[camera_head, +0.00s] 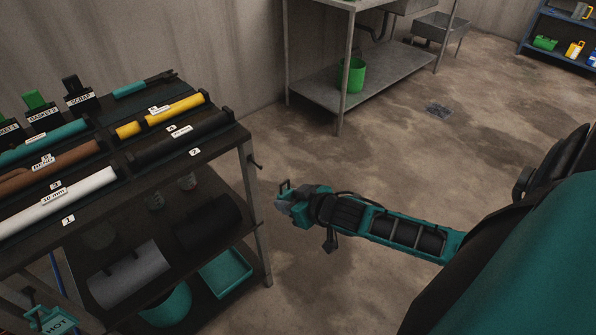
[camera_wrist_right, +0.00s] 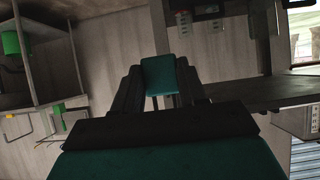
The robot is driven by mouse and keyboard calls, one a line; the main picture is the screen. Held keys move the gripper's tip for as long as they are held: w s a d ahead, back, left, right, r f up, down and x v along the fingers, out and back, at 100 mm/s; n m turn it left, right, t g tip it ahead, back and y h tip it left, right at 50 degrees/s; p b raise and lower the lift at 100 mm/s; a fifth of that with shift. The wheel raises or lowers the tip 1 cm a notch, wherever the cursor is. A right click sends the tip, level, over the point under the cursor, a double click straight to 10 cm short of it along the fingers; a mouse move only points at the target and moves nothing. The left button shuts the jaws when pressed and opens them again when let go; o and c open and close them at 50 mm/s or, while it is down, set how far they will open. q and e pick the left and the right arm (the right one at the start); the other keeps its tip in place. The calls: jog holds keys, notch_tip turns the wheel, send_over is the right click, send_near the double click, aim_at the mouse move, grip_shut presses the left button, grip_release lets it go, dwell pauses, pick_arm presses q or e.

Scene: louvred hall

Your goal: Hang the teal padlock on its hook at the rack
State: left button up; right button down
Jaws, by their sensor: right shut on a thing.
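My right gripper (camera_head: 285,200) is out over open floor, to the right of the dark rack (camera_head: 245,150). It is shut on the teal padlock. The padlock's teal body (camera_wrist_right: 165,75) shows between the dark fingers in the right wrist view. In the head view the padlock (camera_head: 301,215) is small and partly covered by the fingers. It is apart from the rack. A small dark peg (camera_head: 255,163) sticks out from the rack's right end; I cannot tell if it is the hook. My left gripper is not in view.
The rack's top bears teal, brown, white, yellow and black rolls with labels. Its lower shelf holds a grey roll (camera_head: 130,275) and a teal tray (camera_head: 226,272). A steel table (camera_head: 330,100) with a green bucket (camera_head: 351,75) stands behind. The floor between is clear.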

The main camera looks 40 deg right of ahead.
aim_at(284, 191)
jog(key=w, duration=0.2)
jog(key=w+b, duration=0.1)
jog(key=w, duration=0.1)
jog(key=shift+w+a, duration=0.2)
jog(key=shift+w, duration=0.1)
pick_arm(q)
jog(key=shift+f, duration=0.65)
pick_arm(e)
jog(key=shift+w+r, duration=0.1)
jog(key=shift+w, duration=0.25)
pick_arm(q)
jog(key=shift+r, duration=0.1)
pick_arm(e)
jog(key=shift+w, duration=0.15)
pick_arm(q)
jog(key=shift+p, duration=0.35)
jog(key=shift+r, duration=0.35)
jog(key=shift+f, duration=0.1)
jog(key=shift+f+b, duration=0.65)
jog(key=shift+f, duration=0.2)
pick_arm(e)
jog(key=shift+w+a, duration=0.15)
jog(key=shift+w, duration=1.2)
jog(key=shift+w+a, duration=0.1)
jog(key=shift+w, duration=1.25)
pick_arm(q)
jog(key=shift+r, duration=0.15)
